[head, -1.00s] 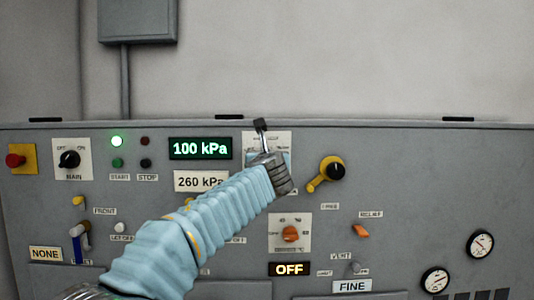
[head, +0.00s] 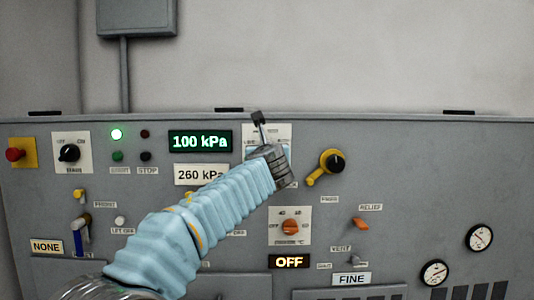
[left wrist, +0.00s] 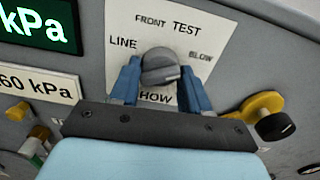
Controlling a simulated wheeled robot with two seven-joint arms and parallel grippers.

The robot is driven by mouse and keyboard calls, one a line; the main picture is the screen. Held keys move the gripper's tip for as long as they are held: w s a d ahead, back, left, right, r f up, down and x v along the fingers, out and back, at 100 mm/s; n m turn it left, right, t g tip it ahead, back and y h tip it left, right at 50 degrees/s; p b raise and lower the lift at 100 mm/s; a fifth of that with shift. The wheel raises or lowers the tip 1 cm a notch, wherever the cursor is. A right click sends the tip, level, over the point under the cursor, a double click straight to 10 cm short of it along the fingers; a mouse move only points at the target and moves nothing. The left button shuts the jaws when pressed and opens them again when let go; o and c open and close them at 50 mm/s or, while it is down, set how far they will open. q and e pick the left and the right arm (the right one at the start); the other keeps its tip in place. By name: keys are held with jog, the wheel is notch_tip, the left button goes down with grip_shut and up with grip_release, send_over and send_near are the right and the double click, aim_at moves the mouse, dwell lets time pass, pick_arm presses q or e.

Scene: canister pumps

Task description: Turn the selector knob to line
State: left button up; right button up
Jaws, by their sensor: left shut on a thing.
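The selector knob (left wrist: 160,67) is a grey round knob on a white label plate (left wrist: 121,20) in the left wrist view. LINE is printed at its upper left, FRONT and TEST above, BLOW at the right; the wording below is partly covered. I cannot tell for certain which mark the knob points to. My left gripper (left wrist: 160,78) is shut on the knob, one blue finger on each side. In the head view my left gripper (head: 268,160) hides the knob and most of its plate (head: 280,131). My right gripper is not in view.
A green display (head: 200,141) reads 100 kPa, with a 260 kPa plate (head: 200,174) below. A yellow-handled black knob (head: 333,161) is right of the selector. An orange knob (head: 290,227) is below, above a display (head: 289,262) reading OFF. A red button (head: 14,154) is far left.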

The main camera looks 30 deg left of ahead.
pick_arm(q)
jog(key=n+b, duration=0.8)
jog(key=n, duration=1.8)
jog(key=shift+w+b, duration=0.1)
jog(key=shift+b, duration=0.2)
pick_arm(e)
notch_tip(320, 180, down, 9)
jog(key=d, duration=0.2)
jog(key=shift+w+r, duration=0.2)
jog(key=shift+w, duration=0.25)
pick_arm(q)
jog(key=shift+d+r+n, duration=0.1)
jog(key=shift+n, duration=0.3)
jog(key=o, duration=1)
